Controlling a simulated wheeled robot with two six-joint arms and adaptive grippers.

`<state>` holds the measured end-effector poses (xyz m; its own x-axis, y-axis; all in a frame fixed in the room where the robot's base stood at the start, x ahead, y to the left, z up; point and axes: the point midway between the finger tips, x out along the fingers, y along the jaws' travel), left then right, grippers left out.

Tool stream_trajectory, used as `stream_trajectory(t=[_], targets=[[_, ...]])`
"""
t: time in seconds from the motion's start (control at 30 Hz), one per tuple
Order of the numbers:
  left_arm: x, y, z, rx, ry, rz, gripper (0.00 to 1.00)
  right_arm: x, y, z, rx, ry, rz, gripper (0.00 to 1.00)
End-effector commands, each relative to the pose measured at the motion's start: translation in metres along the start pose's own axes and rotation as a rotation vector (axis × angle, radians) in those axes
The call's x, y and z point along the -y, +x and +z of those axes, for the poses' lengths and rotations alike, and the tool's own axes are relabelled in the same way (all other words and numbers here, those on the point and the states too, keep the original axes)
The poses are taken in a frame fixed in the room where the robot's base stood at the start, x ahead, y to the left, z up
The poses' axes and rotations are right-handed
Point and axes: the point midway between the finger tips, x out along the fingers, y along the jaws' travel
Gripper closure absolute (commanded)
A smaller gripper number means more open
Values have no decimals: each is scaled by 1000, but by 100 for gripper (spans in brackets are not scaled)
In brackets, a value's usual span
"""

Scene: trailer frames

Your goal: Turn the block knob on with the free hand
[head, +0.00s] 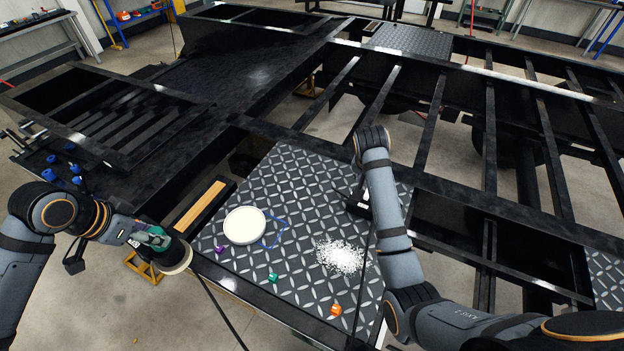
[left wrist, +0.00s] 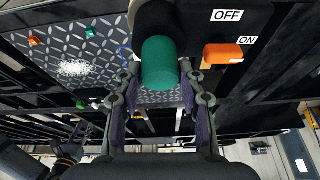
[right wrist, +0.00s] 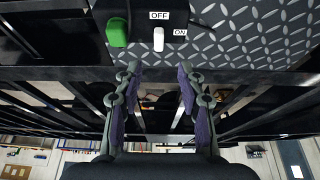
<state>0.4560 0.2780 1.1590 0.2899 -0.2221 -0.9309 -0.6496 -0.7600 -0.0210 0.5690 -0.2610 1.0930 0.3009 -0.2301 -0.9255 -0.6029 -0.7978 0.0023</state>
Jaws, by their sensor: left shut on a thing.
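My left gripper (left wrist: 158,78) is shut on the green handle (left wrist: 160,62) of a dark power tool. The tool has an orange switch (left wrist: 223,54) lying sideways below OFF and ON labels. In the head view the tool (head: 175,258) hangs left of the plate. A black block (head: 358,203) sits on the plate's right side. In the right wrist view it carries a white knob (right wrist: 158,38), upright under OFF, with ON to its right, and a green part (right wrist: 117,32). My right gripper (right wrist: 158,70) is open and empty, its fingertips short of the knob. The arm hides it in the head view.
The diamond plate (head: 300,190) bears a round white disc (head: 244,226), a pile of white grains (head: 342,256), and small purple (head: 219,249), green (head: 272,278) and orange (head: 336,309) pieces. Black frame beams with open gaps surround the plate.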

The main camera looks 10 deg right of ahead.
Motion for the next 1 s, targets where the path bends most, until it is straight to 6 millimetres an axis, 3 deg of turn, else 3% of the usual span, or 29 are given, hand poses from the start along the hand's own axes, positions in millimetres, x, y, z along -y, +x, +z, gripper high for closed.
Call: stream_trajectory(t=[0.23, 0.7, 1.0], targets=[[0, -10, -5, -4, 2, -2, 95, -1, 18, -1, 3, -2, 3, 60], [1, -32, -14, -4, 2, -3, 95, 0, 103, -1, 2, -1, 2, 60], [1, -34, -14, -4, 2, -3, 95, 0, 120, 0, 0, 0, 0, 60]])
